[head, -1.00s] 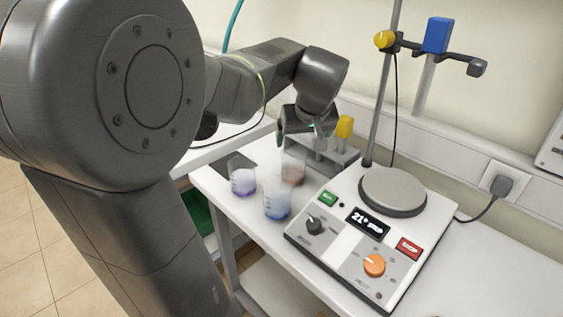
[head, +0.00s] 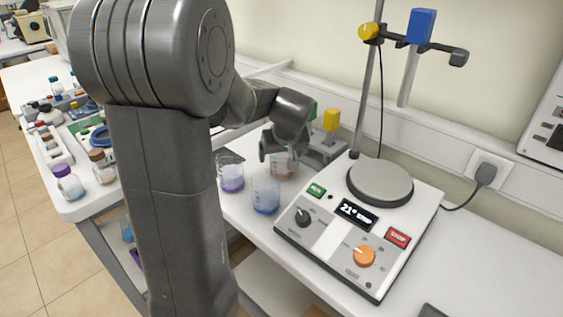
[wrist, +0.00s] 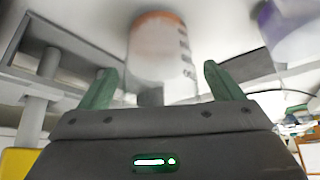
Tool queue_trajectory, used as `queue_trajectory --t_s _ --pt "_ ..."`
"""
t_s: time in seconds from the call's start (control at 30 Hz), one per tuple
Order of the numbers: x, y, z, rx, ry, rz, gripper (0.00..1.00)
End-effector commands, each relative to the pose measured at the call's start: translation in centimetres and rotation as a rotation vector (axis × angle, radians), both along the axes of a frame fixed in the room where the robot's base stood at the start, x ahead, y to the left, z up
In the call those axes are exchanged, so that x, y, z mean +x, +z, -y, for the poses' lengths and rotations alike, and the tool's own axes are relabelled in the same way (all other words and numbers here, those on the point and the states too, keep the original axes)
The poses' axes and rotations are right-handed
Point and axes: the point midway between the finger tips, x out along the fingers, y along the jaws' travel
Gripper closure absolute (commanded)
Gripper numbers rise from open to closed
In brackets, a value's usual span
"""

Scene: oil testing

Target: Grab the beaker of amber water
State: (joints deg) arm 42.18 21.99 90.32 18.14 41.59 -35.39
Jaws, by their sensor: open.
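The beaker of amber water (head: 283,170) stands on the white bench, partly hidden by my gripper (head: 280,154) in the head view. In the wrist view, the same beaker (wrist: 158,42) appears inverted and blurred, with orange-brown liquid. My gripper (wrist: 158,76) is open, its two green fingers spread to the left and right of the beaker's outline. I cannot tell whether either finger touches the glass. A beaker of purple liquid (head: 231,179) and one of blue liquid (head: 266,195) stand close by, to the left and front.
A hot plate (head: 355,230) with a stand rod (head: 367,90) is just right of the beakers. A grey rack with a yellow-topped item (head: 331,120) is behind. Bottles crowd another bench (head: 85,208) at left.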

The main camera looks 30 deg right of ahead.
Motion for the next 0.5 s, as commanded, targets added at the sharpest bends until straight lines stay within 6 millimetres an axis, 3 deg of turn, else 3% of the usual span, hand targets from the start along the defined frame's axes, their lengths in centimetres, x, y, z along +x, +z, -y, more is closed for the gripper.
queue_trajectory --t_s 0.17,0.43,0.5 --pt "0.0 0.0 -0.01 0.0 0.0 0.0 0.13" --pt "-0.01 0.02 0.0 0.0 0.0 0.0 0.66" --pt "0.0 0.07 0.01 0.0 0.0 0.001 0.69"
